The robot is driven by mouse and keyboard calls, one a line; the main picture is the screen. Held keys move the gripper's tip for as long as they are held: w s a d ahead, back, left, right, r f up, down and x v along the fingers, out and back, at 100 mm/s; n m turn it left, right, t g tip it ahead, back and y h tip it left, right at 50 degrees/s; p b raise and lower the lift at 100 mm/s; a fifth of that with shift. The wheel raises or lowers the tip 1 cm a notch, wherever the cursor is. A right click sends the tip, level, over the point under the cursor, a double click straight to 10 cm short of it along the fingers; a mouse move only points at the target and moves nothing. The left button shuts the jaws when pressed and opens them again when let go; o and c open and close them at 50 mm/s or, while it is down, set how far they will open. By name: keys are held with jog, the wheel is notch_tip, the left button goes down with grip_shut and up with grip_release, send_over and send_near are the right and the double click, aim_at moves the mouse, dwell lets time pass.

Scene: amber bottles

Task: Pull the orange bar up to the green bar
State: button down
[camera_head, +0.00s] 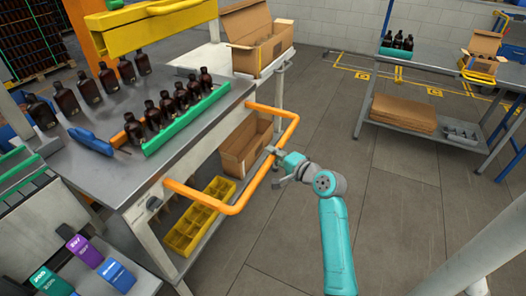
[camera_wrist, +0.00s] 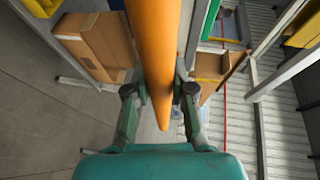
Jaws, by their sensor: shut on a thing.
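The orange bar (camera_head: 238,203) is a U-shaped handle sticking out from the front of the metal workbench, below its top. My gripper (camera_head: 273,165) is shut on the right part of its long outer run. In the wrist view the orange bar (camera_wrist: 157,60) passes between the two fingers of my gripper (camera_wrist: 158,80). The green bar (camera_head: 187,119) lies along the front edge of the bench top, higher than the orange bar and set back from it, with a clear gap between them. A green strip shows at the top of the wrist view, perhaps the green bar.
Amber bottles (camera_head: 180,95) stand in rows behind the green bar. An open carton (camera_head: 245,142) and a yellow divided bin (camera_head: 200,215) sit on the lower shelf. Another bench (camera_head: 450,80) stands at right. The floor (camera_head: 400,200) between is clear.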

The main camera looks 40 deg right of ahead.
jog(key=shift+s+d, duration=0.25)
jog(key=shift+s, duration=0.45)
jog(key=shift+s+d, duration=0.25)
jog(key=shift+s, duration=0.5)
jog(key=shift+s+d, duration=0.25)
jog(key=shift+s, duration=0.45)
jog(key=c, duration=1)
grip_release()
jog(key=s, duration=0.4)
jog(key=s+r, duration=0.1)
jog(key=s, duration=0.3)
jog(key=s+r, duration=0.1)
jog(key=s, duration=0.2)
jog(key=shift+s+a, duration=0.3)
jog(key=shift+s, duration=0.1)
